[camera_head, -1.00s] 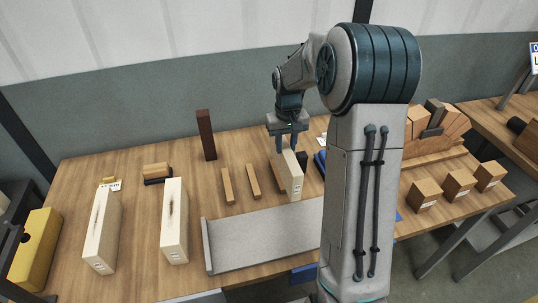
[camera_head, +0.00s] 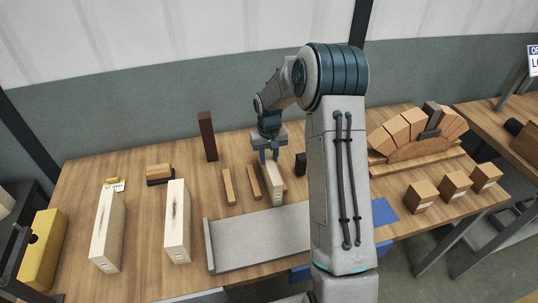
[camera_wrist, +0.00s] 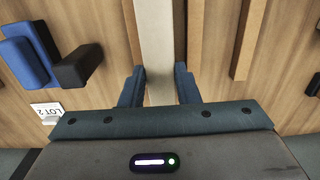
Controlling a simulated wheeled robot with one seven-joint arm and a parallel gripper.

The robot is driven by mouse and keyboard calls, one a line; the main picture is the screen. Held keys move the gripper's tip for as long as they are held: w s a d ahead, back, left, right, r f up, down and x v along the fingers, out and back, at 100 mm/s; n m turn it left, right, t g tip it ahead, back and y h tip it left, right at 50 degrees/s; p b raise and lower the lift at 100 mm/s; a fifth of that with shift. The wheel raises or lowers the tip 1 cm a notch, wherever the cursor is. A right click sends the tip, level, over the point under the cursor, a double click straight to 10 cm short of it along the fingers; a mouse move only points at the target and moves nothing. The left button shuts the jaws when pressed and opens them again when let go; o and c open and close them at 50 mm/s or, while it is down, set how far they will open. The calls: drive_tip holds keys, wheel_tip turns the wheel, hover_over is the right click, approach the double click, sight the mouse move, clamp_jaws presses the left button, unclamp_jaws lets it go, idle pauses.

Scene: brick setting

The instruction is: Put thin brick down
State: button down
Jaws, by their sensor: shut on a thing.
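The thin brick is a long pale block (camera_head: 273,183) in the head view. My gripper (camera_head: 268,158) is shut on its far end, from above. In the wrist view the pale brick (camera_wrist: 155,40) runs away between my gripper's two blue fingers (camera_wrist: 160,88). Narrow wooden strips lie alongside it, one close on its left and one on its right (camera_wrist: 194,40). In the head view two strips show left of the brick, the nearer one (camera_head: 253,183) close beside it. I cannot tell whether the brick's underside touches the table.
Two larger pale blocks (camera_head: 177,225) stand to the left on the wooden table (camera_head: 140,265). A grey tray (camera_head: 255,242) lies in front of the brick. A dark upright block (camera_head: 207,136) stands behind. A brick arch (camera_head: 418,132) and several small blocks (camera_head: 422,193) are on the right.

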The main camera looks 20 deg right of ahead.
drive_tip(key=c, duration=1.5)
unclamp_jaws()
drive_tip(key=shift+f, duration=0.15)
drive_tip(key=o, duration=0.4)
